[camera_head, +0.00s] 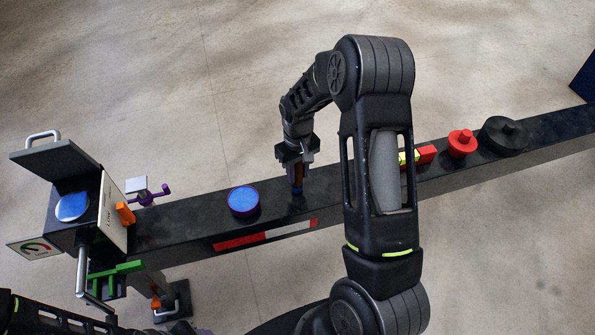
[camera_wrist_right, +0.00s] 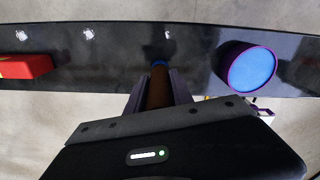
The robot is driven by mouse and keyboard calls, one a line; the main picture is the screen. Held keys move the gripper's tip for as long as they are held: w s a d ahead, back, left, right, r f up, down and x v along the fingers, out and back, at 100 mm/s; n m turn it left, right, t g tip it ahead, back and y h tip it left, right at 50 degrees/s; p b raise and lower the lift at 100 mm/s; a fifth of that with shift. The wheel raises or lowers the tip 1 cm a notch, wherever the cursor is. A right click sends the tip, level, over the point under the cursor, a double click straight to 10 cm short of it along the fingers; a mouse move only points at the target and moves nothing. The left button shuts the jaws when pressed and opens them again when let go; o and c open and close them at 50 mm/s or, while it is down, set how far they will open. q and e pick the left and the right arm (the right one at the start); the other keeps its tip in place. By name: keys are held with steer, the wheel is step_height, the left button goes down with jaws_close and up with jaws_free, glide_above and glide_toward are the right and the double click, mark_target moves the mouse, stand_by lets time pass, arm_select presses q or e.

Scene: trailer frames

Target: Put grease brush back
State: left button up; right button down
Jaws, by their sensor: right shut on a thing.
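My right gripper (camera_head: 297,165) is shut on the grease brush (camera_head: 298,187), which hangs tip down over the black beam. In the right wrist view the brush (camera_wrist_right: 157,88) shows a brown handle between the fingers and a blue tip. I cannot tell whether the tip touches the beam. A round purple-rimmed pot with a blue inside (camera_head: 243,200) stands on the beam, left of the brush and apart from it; it also shows in the right wrist view (camera_wrist_right: 250,68). My left gripper cannot be made out; only part of the left arm shows at the bottom left.
The black beam (camera_head: 180,218) crosses the view. At its left end is a box with an open lid (camera_head: 55,158), a blue disc and handles. A red block (camera_head: 427,154), a red knobbed piece (camera_head: 462,146) and a black disc (camera_head: 503,138) stand at right, partly behind my arm.

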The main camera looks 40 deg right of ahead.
steer(key=c, duration=1.6)
jaws_free()
steer(key=shift+f, duration=0.2)
steer(key=o, duration=0.5)
steer(key=shift+r, duration=0.1)
step_height(320, 180, up, 12)
steer(key=shift+r+b, duration=0.15)
steer(key=shift+b, duration=0.35)
